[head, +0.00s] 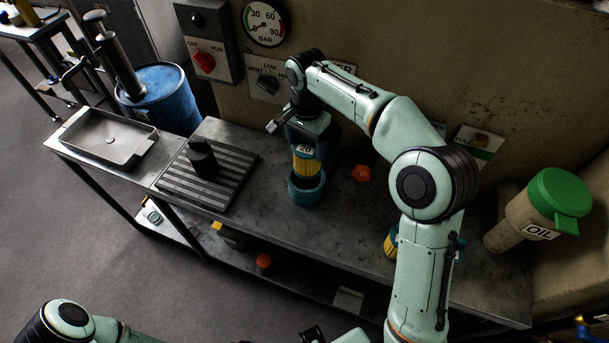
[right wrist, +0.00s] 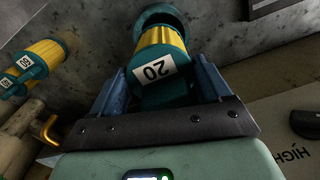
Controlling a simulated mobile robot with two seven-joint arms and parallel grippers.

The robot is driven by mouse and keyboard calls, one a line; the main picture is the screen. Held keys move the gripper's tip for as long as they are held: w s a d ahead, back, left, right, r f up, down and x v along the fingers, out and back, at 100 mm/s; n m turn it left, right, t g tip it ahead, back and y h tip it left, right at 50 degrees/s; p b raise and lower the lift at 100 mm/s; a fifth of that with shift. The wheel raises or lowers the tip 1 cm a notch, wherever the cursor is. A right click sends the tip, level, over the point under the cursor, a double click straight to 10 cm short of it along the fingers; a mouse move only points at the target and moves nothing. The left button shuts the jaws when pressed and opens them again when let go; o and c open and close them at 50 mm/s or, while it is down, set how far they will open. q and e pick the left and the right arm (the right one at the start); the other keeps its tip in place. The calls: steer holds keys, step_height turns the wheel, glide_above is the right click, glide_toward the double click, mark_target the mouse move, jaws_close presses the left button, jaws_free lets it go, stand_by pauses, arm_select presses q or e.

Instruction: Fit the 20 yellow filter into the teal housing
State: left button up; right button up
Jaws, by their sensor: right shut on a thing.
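The yellow filter (head: 306,165) has teal ends and a white "20" label. My right gripper (head: 308,140) is shut on its near teal end, and the filter points down. It also shows in the right wrist view (right wrist: 158,42), between the two blue fingers. The teal housing (head: 306,190) stands on the bench directly under the filter. In the right wrist view part of the housing's rim and dark opening (right wrist: 165,14) shows beyond the filter's far end. The filter hides the rest, so I cannot tell how far it sits inside. My left gripper's fingers are not seen.
Other yellow-and-teal filters (right wrist: 45,52) lie on the bench, partly behind my right arm in the head view. A red-orange knob (head: 361,173) lies right of the housing. A ribbed tray (head: 232,166) with a black cylinder (head: 202,158) is at left. The wall is close behind.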

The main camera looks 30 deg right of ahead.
mark_target(306, 171)
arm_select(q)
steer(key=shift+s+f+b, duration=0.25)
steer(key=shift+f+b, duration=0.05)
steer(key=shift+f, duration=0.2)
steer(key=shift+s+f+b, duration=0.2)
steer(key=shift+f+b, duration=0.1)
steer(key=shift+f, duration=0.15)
arm_select(e)
step_height(306, 171, down, 11)
steer(key=shift+w+f, duration=0.1)
steer(key=shift+f, duration=0.1)
steer(key=o, duration=1.4)
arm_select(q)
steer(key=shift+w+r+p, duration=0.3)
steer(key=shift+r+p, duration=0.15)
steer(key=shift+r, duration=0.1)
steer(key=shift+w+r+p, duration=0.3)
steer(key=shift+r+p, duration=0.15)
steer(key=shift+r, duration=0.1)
arm_select(e)
step_height(306, 171, up, 12)
steer(key=shift+r, duration=0.15)
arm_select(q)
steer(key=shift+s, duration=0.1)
arm_select(e)
steer(key=shift+a, duration=0.1)
